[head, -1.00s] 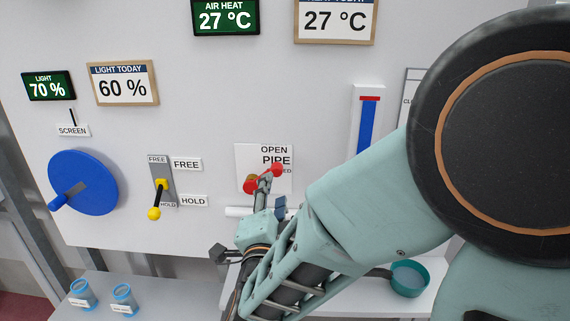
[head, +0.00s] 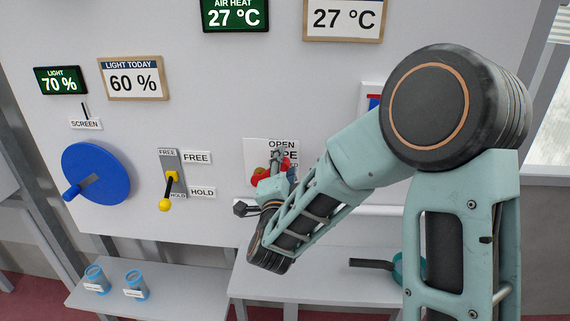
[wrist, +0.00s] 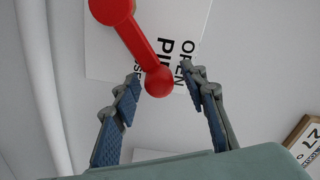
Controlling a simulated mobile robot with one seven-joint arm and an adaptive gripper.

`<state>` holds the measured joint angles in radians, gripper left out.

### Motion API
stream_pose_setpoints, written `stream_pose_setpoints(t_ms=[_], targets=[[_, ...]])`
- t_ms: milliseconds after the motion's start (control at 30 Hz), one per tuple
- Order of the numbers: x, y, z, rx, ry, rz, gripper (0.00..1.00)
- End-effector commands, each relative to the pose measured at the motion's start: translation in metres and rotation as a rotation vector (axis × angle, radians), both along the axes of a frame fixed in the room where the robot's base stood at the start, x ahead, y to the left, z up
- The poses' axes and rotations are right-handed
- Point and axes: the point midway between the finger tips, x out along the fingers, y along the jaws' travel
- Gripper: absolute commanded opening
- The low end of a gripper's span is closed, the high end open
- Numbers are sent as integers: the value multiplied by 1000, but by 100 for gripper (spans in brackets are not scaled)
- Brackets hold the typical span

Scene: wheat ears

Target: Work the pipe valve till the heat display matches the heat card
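The heat display (head: 235,17), green and headed AIR HEAT, reads 27 °C. The heat card (head: 344,19), white in a wooden frame, also reads 27 °C; its heading is cut off. The red pipe valve handle (head: 260,175) is mostly hidden behind my gripper (head: 278,162) in the head view. In the wrist view the red handle (wrist: 140,42) slants across, and its round end lies between the fingertips of my gripper (wrist: 162,80). The fingers are spread, with gaps beside the knob. The OPEN and PIPE sign (head: 256,150) is partly covered.
Left on the panel are a blue wheel (head: 100,180), a yellow-knobbed lever (head: 165,204) at HOLD, a light display (head: 60,80) and a light card (head: 134,79). Blue jars (head: 136,285) stand on a low shelf. A teal pan (head: 397,268) sits behind my arm.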

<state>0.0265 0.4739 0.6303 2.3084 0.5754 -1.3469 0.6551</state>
Motion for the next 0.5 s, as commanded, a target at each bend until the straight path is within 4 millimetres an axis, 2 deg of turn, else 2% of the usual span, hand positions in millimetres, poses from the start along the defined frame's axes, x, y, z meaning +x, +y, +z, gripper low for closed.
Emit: stream_pose_setpoints(t_ms=[133, 500], targets=[[0, 0, 0, 0, 0, 0, 40], [0, 0, 0, 0, 0, 0, 0]])
